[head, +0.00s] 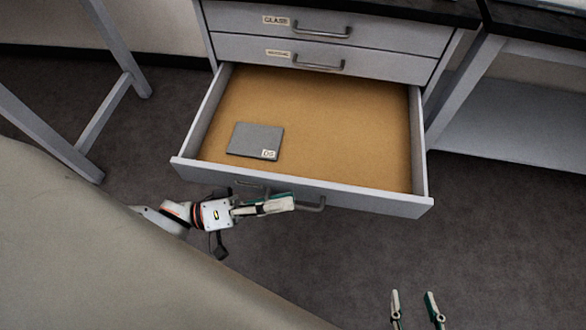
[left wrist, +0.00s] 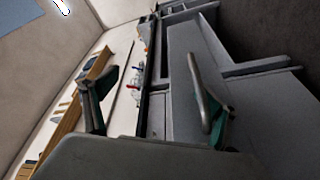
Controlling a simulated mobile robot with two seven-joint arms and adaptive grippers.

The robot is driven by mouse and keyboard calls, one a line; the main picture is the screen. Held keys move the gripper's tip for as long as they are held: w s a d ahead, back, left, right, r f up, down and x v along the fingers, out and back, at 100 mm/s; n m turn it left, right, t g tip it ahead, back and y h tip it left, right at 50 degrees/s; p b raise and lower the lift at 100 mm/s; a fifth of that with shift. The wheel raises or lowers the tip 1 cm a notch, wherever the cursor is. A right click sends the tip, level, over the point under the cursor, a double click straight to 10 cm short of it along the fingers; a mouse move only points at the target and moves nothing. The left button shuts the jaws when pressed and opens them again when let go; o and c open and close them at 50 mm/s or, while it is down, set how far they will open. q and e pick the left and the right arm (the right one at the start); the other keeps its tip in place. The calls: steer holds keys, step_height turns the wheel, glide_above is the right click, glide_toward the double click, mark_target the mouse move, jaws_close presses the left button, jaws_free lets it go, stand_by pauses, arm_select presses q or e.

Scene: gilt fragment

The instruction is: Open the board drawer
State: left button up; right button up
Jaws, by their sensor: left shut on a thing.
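The lowest drawer (head: 330,127) in the head view is pulled well out, and its tan bottom shows. Its front label is not readable from here. Its grey bar handle (head: 316,206) is on the front face, partly hidden by my left gripper (head: 285,204). My left gripper is shut on this handle, reaching in from the left along the drawer front. The left wrist view shows its fingers (left wrist: 153,105) close up, with the grip itself unclear. My right gripper (head: 414,308) is at the bottom edge of the head view, fingers apart and empty, away from the drawer.
A flat grey board with a small label (head: 255,140) lies in the open drawer, left of the middle. Two shut drawers (head: 320,55) are above, the top one labelled GLASS. A table frame (head: 110,90) stands at the left. Dark floor (head: 500,230) is clear at the right.

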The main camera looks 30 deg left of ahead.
arm_select(q)
steer(key=shift+w+a+r, duration=0.25)
steer(key=shift+a+r, duration=0.2)
steer(key=shift+r, duration=0.1)
steer(key=shift+w+a+r, duration=0.25)
steer(key=shift+a+r, duration=0.2)
steer(key=shift+r, duration=0.1)
steer(key=shift+c, duration=0.4)
steer(key=shift+o, duration=1.3)
steer(key=shift+s+a+t, duration=0.3)
steer(key=shift+s+a, duration=0.35)
steer(key=shift+a, duration=0.25)
steer(key=shift+s+a+f, duration=0.1)
steer(key=shift+s+a, duration=0.05)
steer(key=shift+a, duration=0.1)
steer(key=shift+v, duration=1.05)
steer(key=shift+s+a+f, duration=0.1)
steer(key=shift+s+a, duration=0.15)
steer(key=shift+s, duration=0.15)
steer(key=shift+c, duration=0.3)
steer(key=shift+s+a+f+b, duration=0.3)
steer(key=shift+s+b, duration=0.05)
steer(key=c, duration=0.5)
steer(key=shift+s+f, duration=0.15)
steer(key=c, duration=1.2)
steer(key=shift+o, duration=0.2)
steer(key=shift+f, duration=0.15)
arm_select(e)
steer(key=shift+s+a, duration=0.25)
